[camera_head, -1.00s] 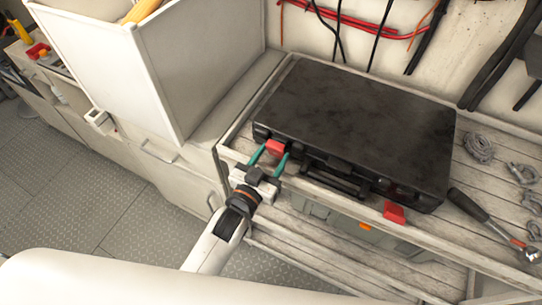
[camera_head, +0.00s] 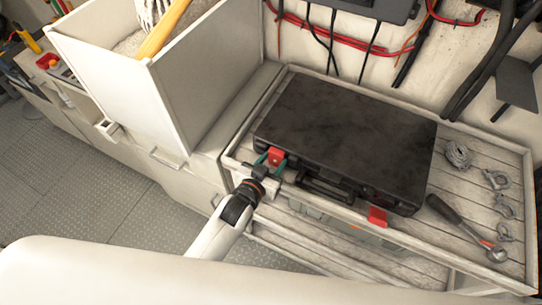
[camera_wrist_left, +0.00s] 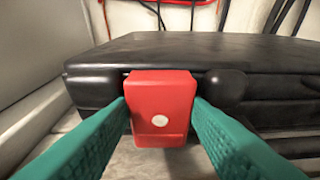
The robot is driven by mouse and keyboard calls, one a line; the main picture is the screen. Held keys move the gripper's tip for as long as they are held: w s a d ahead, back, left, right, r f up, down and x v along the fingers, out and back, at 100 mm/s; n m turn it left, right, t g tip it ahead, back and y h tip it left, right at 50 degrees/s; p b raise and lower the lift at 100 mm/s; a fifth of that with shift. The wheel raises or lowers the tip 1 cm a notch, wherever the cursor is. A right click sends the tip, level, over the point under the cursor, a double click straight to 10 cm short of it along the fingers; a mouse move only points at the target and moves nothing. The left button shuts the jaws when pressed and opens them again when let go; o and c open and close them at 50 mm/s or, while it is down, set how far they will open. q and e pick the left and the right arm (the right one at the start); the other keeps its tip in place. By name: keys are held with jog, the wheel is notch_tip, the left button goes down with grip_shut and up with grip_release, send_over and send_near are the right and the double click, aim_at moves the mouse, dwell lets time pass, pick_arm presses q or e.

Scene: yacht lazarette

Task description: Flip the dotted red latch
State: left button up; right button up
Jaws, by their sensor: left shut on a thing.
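A black case (camera_head: 345,130) lies closed on a slatted wooden shelf. Its left red latch (camera_head: 276,156) is at the front left corner. In the left wrist view this red latch (camera_wrist_left: 162,105) carries one white dot, so it is the dotted one. A second red latch (camera_head: 377,216) sticks out at the case's front right; no dot can be made out on it. My left gripper (camera_head: 268,160) has its teal fingers on either side of the dotted latch, shut on it. The fingers (camera_wrist_left: 160,135) also show in the left wrist view. My right gripper is not in view.
A white bin (camera_head: 150,90) stands to the left. The shelf has a raised rim (camera_head: 400,236). Cables hang on the wall behind.

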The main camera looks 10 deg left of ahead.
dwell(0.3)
pick_arm(q)
jog(key=o, duration=1)
jog(key=shift+w, duration=0.1)
jog(key=b+v, duration=0.2)
jog(key=v, duration=1)
jog(key=shift+d+r, duration=0.1)
jog(key=shift+r, duration=0.05)
